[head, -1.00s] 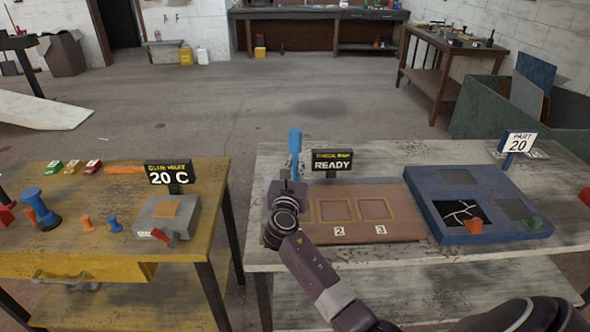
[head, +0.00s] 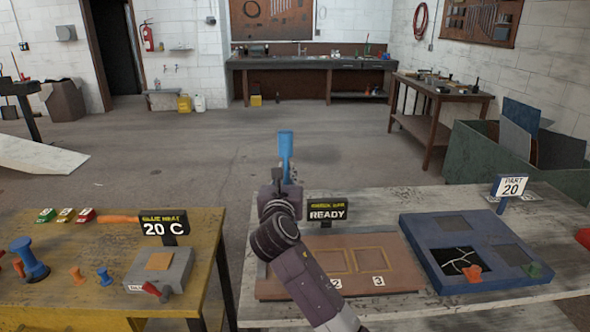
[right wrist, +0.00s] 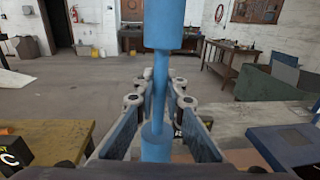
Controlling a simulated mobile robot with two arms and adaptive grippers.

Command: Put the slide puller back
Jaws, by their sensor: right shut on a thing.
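The slide puller (head: 286,146), a blue rod with a thicker cylinder on its upper part, stands upright in my right gripper (head: 281,185). In the right wrist view the slide puller (right wrist: 164,70) runs between the two fingers (right wrist: 156,115), which are shut on it. It is held up in the air behind the brown mat on the right bench. Its lower end is partly hidden by the gripper in the head view. My left gripper is not in view.
The grey-white bench (head: 395,207) bears the brown mat (head: 405,278), a READY sign (head: 327,213) and a blue panel frame (head: 420,255). The yellow table (head: 75,303) holds a glue heater (head: 177,270), tabs and a large blue flanged piece (head: 28,262). Open floor lies behind.

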